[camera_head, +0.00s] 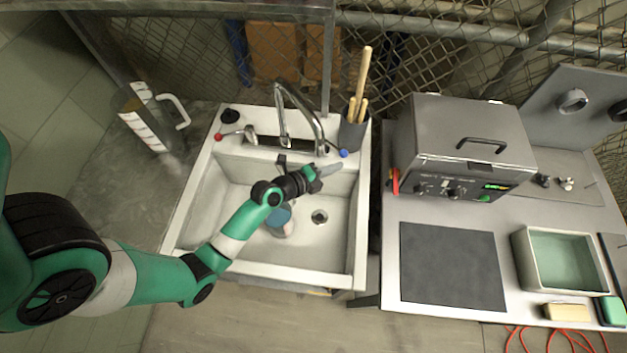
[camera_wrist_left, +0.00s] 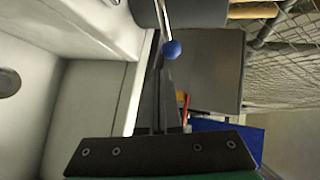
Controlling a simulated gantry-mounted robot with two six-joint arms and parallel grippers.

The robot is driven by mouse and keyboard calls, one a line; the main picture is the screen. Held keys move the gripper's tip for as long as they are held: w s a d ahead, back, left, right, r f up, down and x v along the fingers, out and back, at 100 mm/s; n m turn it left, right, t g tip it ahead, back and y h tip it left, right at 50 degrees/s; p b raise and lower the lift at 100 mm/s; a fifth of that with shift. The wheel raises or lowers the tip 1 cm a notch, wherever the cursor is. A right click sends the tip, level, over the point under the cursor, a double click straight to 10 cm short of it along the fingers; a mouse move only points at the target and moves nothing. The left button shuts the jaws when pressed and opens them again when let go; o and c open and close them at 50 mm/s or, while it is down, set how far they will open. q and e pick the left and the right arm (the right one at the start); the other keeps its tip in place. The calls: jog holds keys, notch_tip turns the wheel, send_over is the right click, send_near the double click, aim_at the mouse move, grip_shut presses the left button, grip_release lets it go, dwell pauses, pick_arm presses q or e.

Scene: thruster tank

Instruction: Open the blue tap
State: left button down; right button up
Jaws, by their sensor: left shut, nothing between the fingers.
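The blue tap is a thin metal lever with a blue ball knob (camera_head: 343,153) at the right end of the faucet (camera_head: 300,118), on the sink's back ledge. My left gripper (camera_head: 338,169) is shut and empty. It reaches over the sink's back right, its tips just in front of and below the blue knob in the head view. In the left wrist view the blue knob (camera_wrist_left: 172,49) shows close beside the upper end of the shut fingers (camera_wrist_left: 158,62); I cannot tell whether they touch. The right gripper is not in view.
The sink (camera_head: 230,185) holds a blue-and-white object (camera_head: 280,220). A red-knobbed lever (camera_head: 219,137) sits on its left ledge. A dark holder with wooden-handled tools (camera_head: 352,132) stands just behind the blue knob. A jug (camera_head: 148,122) stands left; a metal box (camera_head: 465,140) stands right.

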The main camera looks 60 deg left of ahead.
pick_arm(q)
jog(key=s+d+r+p, duration=0.1)
jog(key=s+d+r, duration=0.2)
jog(key=s+d, duration=0.3)
jog(key=s, duration=0.3)
jog(key=shift+s, duration=0.3)
jog(key=shift+d+r, duration=0.1)
jog(key=shift+d, duration=0.05)
